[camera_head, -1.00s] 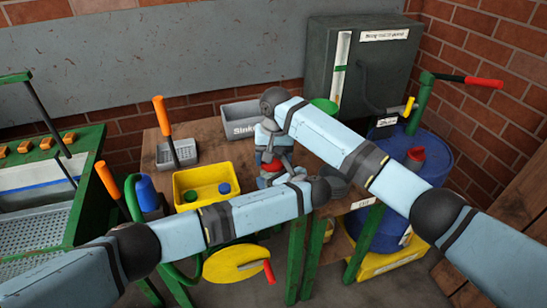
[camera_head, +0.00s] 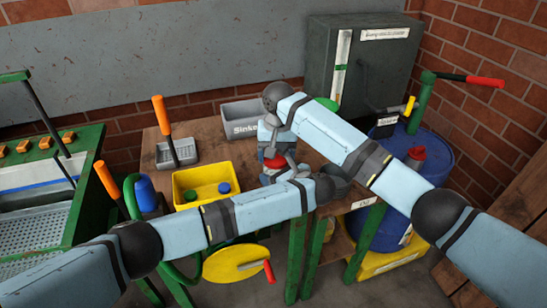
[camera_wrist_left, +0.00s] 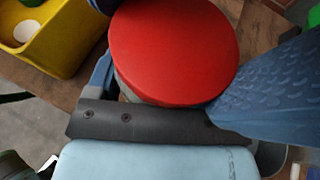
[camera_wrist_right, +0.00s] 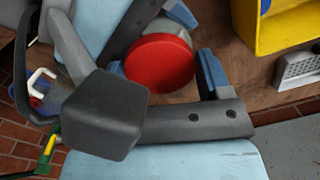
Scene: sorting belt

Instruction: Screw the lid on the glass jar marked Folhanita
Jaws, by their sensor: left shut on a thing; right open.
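The red lid (camera_head: 275,163) sits at the front middle of the wooden table, between my two grippers. In the left wrist view the round lid (camera_wrist_left: 173,50) lies flat over a greyish body, seemingly the jar (camera_wrist_left: 126,93), mostly hidden below it. No name on the jar is readable. My left gripper (camera_head: 284,178) is shut on the jar, low beside the lid. My right gripper (camera_head: 271,146) is open above the lid. In the right wrist view its blue fingers stand apart, with the lid (camera_wrist_right: 158,63) between them; whether they touch it is unclear.
A yellow bin (camera_head: 178,190) with a green and a blue lid stands left of the grippers. A grey bin (camera_head: 234,107) marked "Sinker" is behind them. A grey cabinet (camera_head: 385,65) stands back right. A blue drum (camera_head: 440,155) is at the right. My arms cover the table's front right.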

